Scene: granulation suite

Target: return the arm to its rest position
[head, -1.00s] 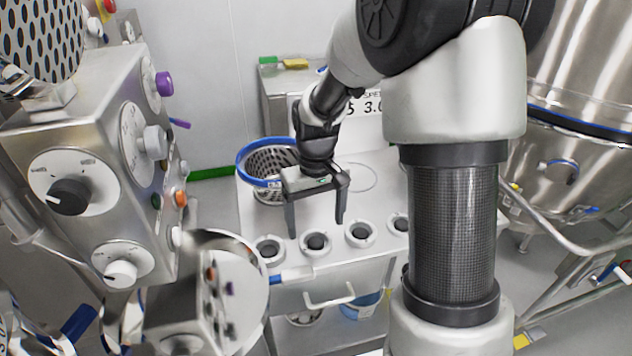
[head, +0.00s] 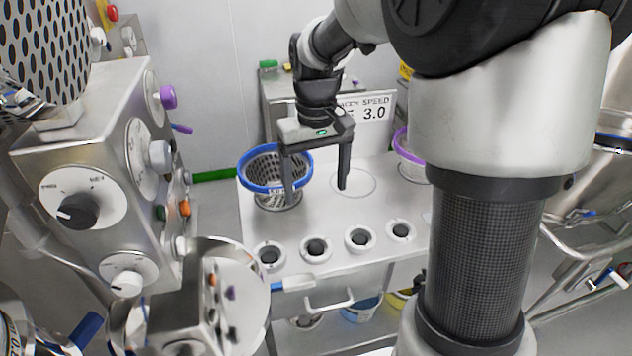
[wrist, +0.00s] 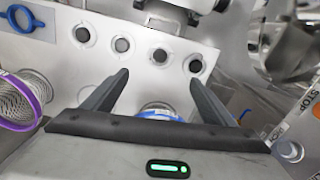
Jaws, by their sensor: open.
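My gripper (head: 316,192) hangs with its fingers pointing down above the white cart top (head: 310,222). Its two fingers are apart with nothing between them. In the head view the left finger overlaps the blue-rimmed perforated basket (head: 262,160); whether they touch cannot be told. In the wrist view both fingers show (wrist: 160,92), spread and empty. My arm reaches in from the upper right, and its thick upright link covers the right part of the cart.
Several round dark-centred sockets (head: 316,248) line the cart's front. A steel knob panel (head: 95,200) stands close at left; a steel vessel (head: 600,180) is at right.

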